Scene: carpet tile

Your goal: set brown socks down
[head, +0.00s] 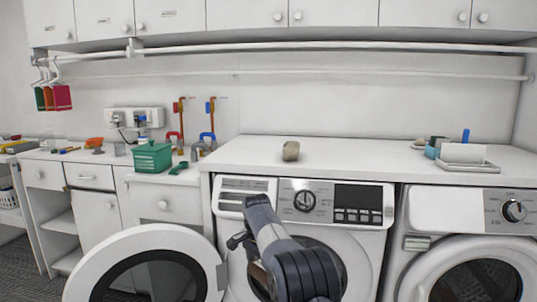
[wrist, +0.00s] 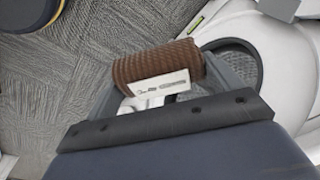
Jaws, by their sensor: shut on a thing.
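The brown socks (wrist: 150,66) are a ribbed roll with a white paper label, seen in the wrist view. My gripper (wrist: 172,82) is shut on them, with a grey finger at either side of the roll. They are held above the floor, beside the round opening of a washing machine. In the head view my dark arm reaches down in front of the middle washing machine (head: 362,232). My gripper's jaws are mostly hidden there behind the arm, and I cannot clearly make out the socks.
The middle machine's round door (head: 100,262) stands open to the left. A white counter (head: 360,155) above holds a small tan object (head: 291,151) with free room around it. A green basket (head: 152,157) stands left; a white tray (head: 466,165) and a second machine (head: 470,250) are right.

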